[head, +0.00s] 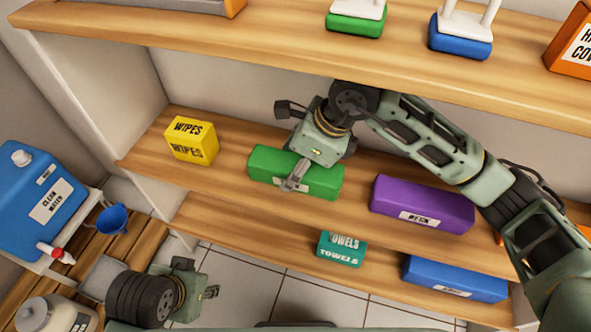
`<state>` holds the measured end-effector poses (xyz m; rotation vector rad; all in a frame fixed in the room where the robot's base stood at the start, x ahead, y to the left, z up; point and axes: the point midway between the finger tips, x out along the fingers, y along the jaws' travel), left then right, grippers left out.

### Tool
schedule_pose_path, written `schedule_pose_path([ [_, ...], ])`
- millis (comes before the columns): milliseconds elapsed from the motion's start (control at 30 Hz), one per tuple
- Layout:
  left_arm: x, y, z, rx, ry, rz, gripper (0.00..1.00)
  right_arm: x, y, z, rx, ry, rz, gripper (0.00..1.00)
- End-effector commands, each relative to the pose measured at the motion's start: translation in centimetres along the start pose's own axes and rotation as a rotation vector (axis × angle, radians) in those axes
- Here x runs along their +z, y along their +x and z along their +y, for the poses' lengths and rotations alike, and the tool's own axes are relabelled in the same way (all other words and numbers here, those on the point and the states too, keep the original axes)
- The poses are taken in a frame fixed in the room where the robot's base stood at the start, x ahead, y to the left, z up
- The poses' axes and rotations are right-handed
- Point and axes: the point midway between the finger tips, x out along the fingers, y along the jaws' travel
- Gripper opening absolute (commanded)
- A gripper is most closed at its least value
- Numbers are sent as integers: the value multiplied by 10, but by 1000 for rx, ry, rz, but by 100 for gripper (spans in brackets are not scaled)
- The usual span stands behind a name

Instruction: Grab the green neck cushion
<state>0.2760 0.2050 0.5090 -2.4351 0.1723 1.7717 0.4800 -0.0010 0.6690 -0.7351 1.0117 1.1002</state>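A long green block-shaped cushion (322,182) lies on the middle shelf, with a white label on its front that is partly hidden. My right gripper (294,178) is directly over it, with the fingers at its front face, covering part of the label. Its finger gap does not show clearly, and I cannot tell whether it touches or grips the cushion. My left gripper (211,292) is low at the lower left, away from the shelf items, with nothing visible in it.
A yellow wipes box (191,141) stands left of the cushion and a purple labelled block (424,201) right of it. Below are a towels box (341,248) and a blue block (455,279). The upper shelf (230,50) overhangs my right arm.

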Motion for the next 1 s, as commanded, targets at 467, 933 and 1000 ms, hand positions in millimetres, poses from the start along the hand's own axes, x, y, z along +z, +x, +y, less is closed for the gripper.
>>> schedule_pose_path([
  [467,0,0,0,0,0,0,40,0,0,0,0,0,-1,22],
  [933,-1,-4,0,0,0,-1,40,6,-15,10,1,-5,0,22],
  [1000,-1,-5,0,0,0,-1,40,6,-14,24,2,-6,0,22],
])
